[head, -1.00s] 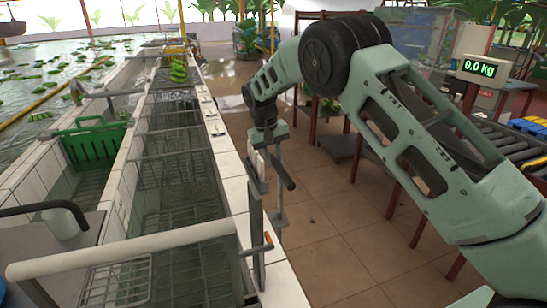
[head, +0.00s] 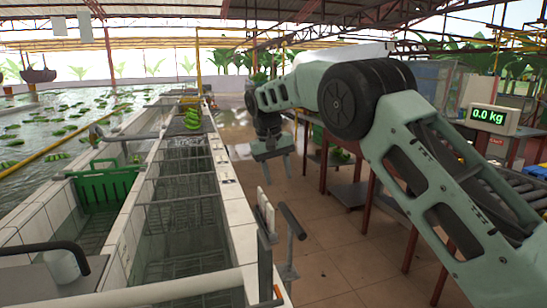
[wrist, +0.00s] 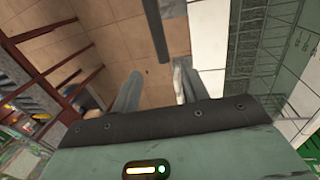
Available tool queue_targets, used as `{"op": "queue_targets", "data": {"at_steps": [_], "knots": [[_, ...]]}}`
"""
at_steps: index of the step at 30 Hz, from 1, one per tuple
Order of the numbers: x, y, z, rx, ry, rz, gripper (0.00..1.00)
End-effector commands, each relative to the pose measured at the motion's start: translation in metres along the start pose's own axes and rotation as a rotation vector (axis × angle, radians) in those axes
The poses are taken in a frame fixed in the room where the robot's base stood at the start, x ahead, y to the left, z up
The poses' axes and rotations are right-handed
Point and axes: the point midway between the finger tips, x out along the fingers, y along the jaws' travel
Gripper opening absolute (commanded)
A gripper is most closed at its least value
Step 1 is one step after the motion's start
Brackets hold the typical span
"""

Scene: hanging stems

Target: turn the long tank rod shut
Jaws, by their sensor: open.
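A dark grey rod (head: 292,221), which looks like the tank rod, stands out on a bracket beside the outer wall of the long tank (head: 225,190). It slants in the head view, its lower end towards me. A dark rod end also shows at the top of the wrist view (wrist: 156,28), roughly in line with the gap between the fingers. My gripper (head: 274,170) is beyond and above the rod in the head view, pointing down, open and apart from it. In the wrist view my gripper (wrist: 157,90) has its two grey fingers apart with nothing clearly between them.
White upright plates (head: 265,212) stand at the tank's edge just left of the rod. A pale rail (head: 170,288) crosses in front. A green crate (head: 105,187) sits in the left tank. Tiled floor (head: 325,235) is clear right of the rod; red-legged tables (head: 350,190) stand further right.

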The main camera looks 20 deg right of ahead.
Motion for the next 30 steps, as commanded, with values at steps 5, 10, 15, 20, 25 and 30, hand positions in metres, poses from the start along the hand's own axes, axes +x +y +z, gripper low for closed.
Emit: {"op": "queue_targets", "data": {"at_steps": [5, 10, 15, 20, 25, 30], "knots": [[-0.037, 0.000, -0.001, 0.000, 0.004, -0.001, 0.44], [-0.058, 0.000, 0.000, 0.000, 0.001, 0.000, 0.44], [-0.065, 0.000, 0.000, 0.000, -0.001, 0.000, 0.44], [-0.065, 0.000, 0.000, 0.000, -0.001, 0.000, 0.44], [-0.065, 0.000, 0.000, 0.000, -0.001, 0.000, 0.44], [-0.057, 0.015, 0.009, 0.002, 0.010, -0.025, 0.44]]}}
